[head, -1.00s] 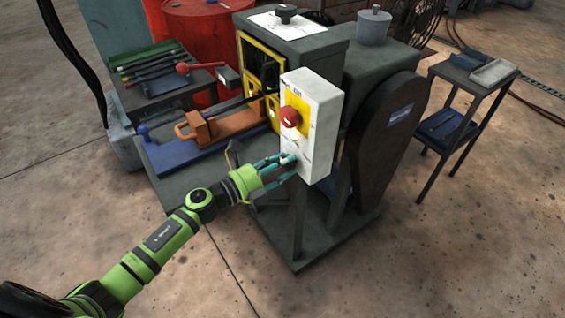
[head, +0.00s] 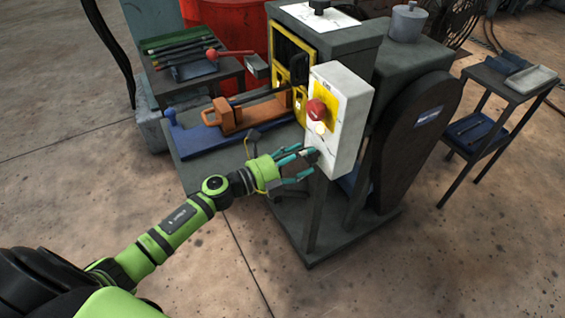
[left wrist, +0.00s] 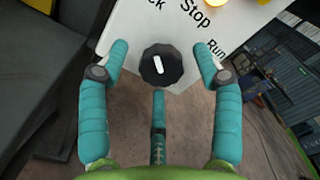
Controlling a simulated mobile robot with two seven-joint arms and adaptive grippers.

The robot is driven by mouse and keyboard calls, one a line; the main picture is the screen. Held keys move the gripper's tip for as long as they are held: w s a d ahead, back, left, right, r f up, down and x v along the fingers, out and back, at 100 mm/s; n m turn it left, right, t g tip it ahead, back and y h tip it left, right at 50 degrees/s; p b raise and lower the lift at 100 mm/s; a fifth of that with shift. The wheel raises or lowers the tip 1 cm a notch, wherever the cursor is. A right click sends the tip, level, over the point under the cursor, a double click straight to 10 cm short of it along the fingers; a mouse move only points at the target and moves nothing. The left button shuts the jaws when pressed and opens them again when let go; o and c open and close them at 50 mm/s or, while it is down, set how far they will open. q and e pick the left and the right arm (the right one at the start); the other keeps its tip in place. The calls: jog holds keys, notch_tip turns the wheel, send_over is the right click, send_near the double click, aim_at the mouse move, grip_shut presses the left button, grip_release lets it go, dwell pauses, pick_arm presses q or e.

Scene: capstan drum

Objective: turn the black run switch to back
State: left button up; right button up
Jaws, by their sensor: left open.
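The black run switch (left wrist: 160,65) is a round dark knob with a white pointer line, low on the white control box (head: 347,115). In the left wrist view its pointer line leans up and slightly left, toward a partly cut-off label ending in "ck". The labels "Stop" and "Run" lie further right around it. My left gripper (left wrist: 160,75) is open, its teal fingers spread around the knob, with gaps visible on both sides. In the head view this gripper (head: 308,164) is at the box's lower front, and its fingers partly hide the switch. My right gripper is not in view.
A red button (head: 316,110) on a yellow plate and a pale lamp (head: 320,128) sit above the switch. An orange block (head: 255,113) on a blue rail lies left of the box. A side table (head: 495,90) stands at right. The front floor is clear.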

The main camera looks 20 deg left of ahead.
pick_arm(q)
jog(key=v, duration=1.1)
jog(key=shift+w, duration=0.1)
